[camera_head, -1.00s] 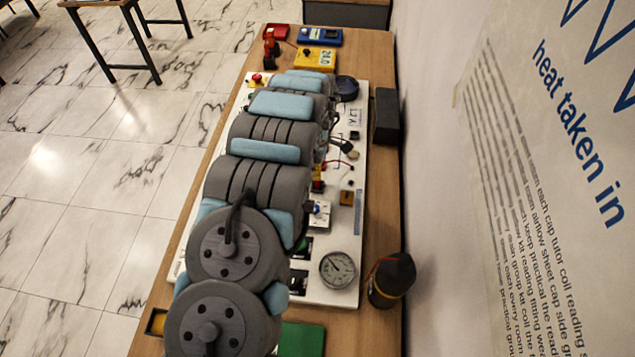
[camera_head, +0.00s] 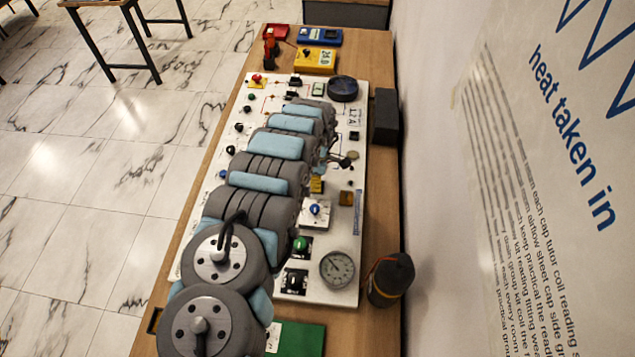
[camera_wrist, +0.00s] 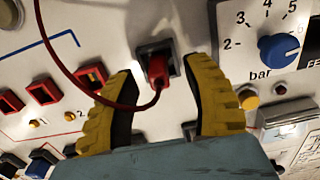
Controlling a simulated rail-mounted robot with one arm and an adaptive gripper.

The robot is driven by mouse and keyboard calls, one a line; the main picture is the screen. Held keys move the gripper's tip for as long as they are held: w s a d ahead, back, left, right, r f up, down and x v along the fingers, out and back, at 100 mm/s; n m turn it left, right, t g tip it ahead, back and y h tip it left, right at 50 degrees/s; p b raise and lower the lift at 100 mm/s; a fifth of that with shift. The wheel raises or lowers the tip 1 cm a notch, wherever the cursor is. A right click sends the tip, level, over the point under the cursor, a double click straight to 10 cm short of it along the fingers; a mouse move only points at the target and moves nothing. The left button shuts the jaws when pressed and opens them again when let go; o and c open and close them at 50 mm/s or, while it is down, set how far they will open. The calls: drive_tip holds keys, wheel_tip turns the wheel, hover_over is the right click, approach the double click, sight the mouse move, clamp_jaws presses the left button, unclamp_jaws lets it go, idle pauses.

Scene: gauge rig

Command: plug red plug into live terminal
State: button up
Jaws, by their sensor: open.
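In the wrist view a red plug (camera_wrist: 157,70) with a thin red lead stands in a dark square socket (camera_wrist: 153,52) on the white panel. My gripper (camera_wrist: 160,72) is open, with its yellow ribbed fingers on either side of the plug. A gap shows between the plug and each finger. Red rectangular terminals (camera_wrist: 43,91) sit in a row to the left; I cannot tell which is the live terminal. In the head view my arm hides the plug and much of the white board (camera_head: 335,215).
A blue dial marked bar (camera_wrist: 278,51) is right of the fingers. The red lead (camera_wrist: 62,62) loops across the left finger. In the head view a round gauge (camera_head: 337,269) and a dark cylinder (camera_head: 391,279) stand at the near right, and a yellow meter (camera_head: 315,60) at the back.

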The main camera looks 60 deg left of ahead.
drive_tip(key=shift+a+f, duration=0.1)
drive_tip(key=shift+f, duration=0.85)
clamp_jaws()
